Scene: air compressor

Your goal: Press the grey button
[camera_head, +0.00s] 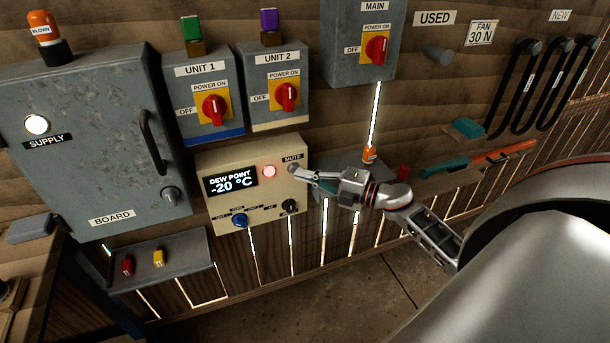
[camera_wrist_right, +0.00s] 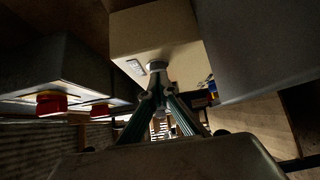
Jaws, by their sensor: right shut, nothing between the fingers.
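The beige dew point panel (camera_head: 250,188) hangs on the wooden wall, with a display reading -20 °C. The round grey button (camera_head: 293,169) sits below its MUTE label, at the panel's upper right. My right gripper (camera_head: 302,172) is shut and empty, its fingertips at the button from the right. In the right wrist view the grey button (camera_wrist_right: 156,66) shows just beyond the joined fingertips (camera_wrist_right: 157,80). I cannot tell whether they touch it or whether it is pushed in. My left gripper is not in view.
UNIT 1 (camera_head: 202,97) and UNIT 2 (camera_head: 276,88) switch boxes hang above. A shelf (camera_head: 345,176) with an orange-topped item is close to my right gripper.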

